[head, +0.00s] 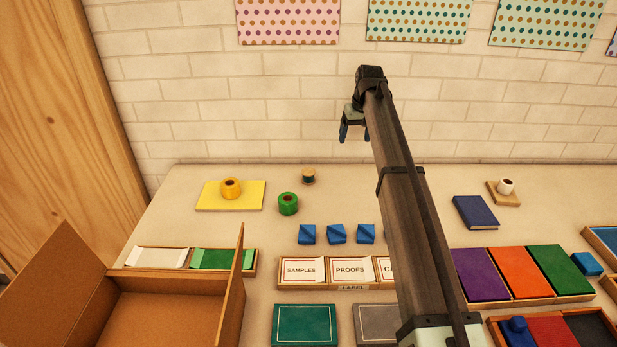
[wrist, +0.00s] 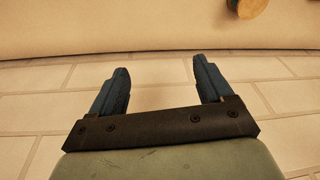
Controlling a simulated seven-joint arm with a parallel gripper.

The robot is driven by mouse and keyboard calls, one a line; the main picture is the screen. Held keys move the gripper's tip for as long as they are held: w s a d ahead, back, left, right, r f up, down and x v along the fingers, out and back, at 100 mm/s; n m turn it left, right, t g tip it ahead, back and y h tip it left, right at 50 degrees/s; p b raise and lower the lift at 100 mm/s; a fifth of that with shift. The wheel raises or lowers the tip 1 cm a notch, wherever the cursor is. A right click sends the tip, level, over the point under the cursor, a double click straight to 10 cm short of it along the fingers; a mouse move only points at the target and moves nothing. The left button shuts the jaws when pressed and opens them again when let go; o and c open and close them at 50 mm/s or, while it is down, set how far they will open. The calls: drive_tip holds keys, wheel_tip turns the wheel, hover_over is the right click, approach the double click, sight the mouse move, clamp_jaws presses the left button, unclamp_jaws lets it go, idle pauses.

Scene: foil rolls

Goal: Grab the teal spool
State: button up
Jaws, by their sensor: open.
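The small spool with dark teal winding and wooden ends (head: 308,178) stands on the table's far part, behind the green roll. In the wrist view, a round wooden end with a dark side (wrist: 250,8), which seems to be this spool, is cut off by the top edge. My gripper (head: 355,135) is raised in front of the brick wall, up and right of the spool in the head view. Its two blue fingers are apart and empty in the wrist view (wrist: 161,66). Nothing touches the spool.
A green roll (head: 288,204) stands close to the spool. A yellow roll (head: 230,188) sits on a yellow pad (head: 255,196) to the left. Several blue blocks (head: 307,234) lie nearer. A white roll (head: 506,186) and dark blue book (head: 475,212) are right.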

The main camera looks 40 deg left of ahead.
drive_tip(key=r+n+h, duration=0.2)
hover_over(308, 171)
drive_tip(key=shift+g, duration=0.4)
wheel_tip(308, 171, down, 14)
drive_tip(key=shift+f, duration=0.15)
drive_tip(key=c, duration=1.1)
